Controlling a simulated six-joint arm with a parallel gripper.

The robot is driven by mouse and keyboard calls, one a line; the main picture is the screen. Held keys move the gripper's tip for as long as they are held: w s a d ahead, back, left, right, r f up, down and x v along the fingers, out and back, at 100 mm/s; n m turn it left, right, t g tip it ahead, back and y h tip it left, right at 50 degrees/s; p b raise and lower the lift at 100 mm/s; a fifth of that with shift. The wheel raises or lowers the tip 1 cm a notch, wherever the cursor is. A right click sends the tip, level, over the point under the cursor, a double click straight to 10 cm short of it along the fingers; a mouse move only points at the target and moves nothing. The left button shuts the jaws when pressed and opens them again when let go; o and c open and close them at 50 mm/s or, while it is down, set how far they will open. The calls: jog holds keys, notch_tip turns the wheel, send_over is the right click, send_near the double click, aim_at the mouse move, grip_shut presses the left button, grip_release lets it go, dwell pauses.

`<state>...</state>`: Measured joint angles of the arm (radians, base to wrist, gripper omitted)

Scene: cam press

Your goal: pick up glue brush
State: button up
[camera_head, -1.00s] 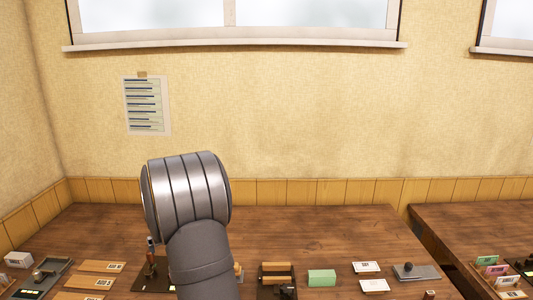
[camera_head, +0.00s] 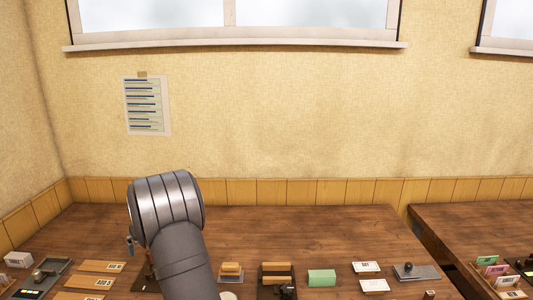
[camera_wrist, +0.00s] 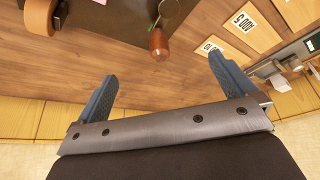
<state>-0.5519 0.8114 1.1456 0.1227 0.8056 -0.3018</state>
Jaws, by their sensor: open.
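My gripper (camera_wrist: 162,68) is open and empty, its two blue fingers wide apart above the wooden table. In the wrist view, a reddish-brown rounded handle (camera_wrist: 158,43) on a dark metal part lies just beyond the gap between the fingertips, apart from them. I cannot tell whether it belongs to the glue brush or to a lever. In the head view my arm hides much of the area around it, and only a bit of my gripper (camera_head: 131,246) shows at the left of my wrist. I cannot make out the glue brush for sure.
Wooden plates (camera_head: 100,266) and a grey tray (camera_head: 40,279) lie at the left. Wooden blocks (camera_head: 231,268), a dark tray (camera_head: 264,279), a green block (camera_head: 322,278), white cards (camera_head: 366,267) and a grey plate (camera_head: 416,273) stand to the right. The table's back is clear.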

jog(key=shift+w+f, duration=0.1)
jog(key=shift+f, duration=0.2)
jog(key=c, duration=0.8)
jog(key=shift+c, duration=0.2)
notch_tip(320, 180, up, 7)
jog(key=n+g+h, duration=0.3)
jog(key=n, duration=0.6)
send_over(230, 264)
notch_tip(230, 264, down, 17)
jog(key=shift+w+r, duration=0.1)
